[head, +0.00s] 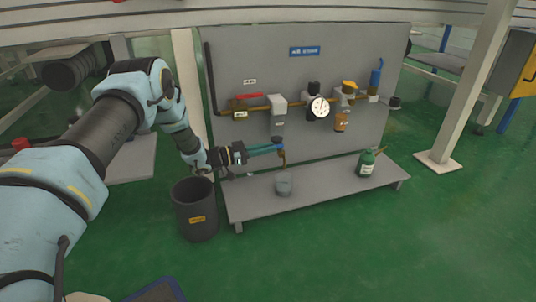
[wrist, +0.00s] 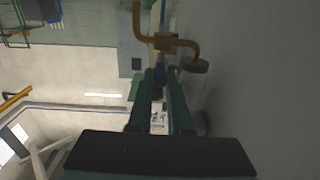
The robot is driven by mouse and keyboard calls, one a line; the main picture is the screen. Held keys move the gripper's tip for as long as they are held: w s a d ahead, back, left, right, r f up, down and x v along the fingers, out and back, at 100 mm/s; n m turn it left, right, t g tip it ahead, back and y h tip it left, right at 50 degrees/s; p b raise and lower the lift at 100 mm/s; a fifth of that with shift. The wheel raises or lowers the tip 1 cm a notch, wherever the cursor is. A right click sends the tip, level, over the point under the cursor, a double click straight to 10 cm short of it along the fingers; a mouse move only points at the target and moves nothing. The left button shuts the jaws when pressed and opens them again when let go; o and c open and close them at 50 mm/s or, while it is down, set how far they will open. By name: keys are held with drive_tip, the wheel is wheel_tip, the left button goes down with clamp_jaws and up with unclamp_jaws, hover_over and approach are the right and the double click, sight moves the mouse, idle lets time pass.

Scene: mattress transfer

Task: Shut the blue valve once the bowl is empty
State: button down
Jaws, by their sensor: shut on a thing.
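My gripper (head: 268,149) reaches in from the left, its two teal fingers closed at the small drain valve (head: 282,151) in front of the grey panel. A pale filter unit (head: 278,104) sits on the pipe above. I cannot tell whether its bowl holds liquid. A grey cup (head: 284,185) stands on the bench below the valve.
The panel (head: 230,60) carries a round gauge (head: 318,107), an amber bowl (head: 341,122) and a blue part (head: 376,77). A green bottle (head: 366,165) stands at the right of the bench (head: 325,187). A dark bin (head: 195,212) stands on the floor at left.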

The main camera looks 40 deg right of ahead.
drive_tip(key=shift+w+d+r+m+g, duration=0.15)
drive_tip(key=shift+m+g, duration=0.15)
drive_tip(key=shift+g, duration=0.2)
drive_tip(key=c, duration=0.8)
unclamp_jaws()
drive_tip(key=shift+c, duration=0.2)
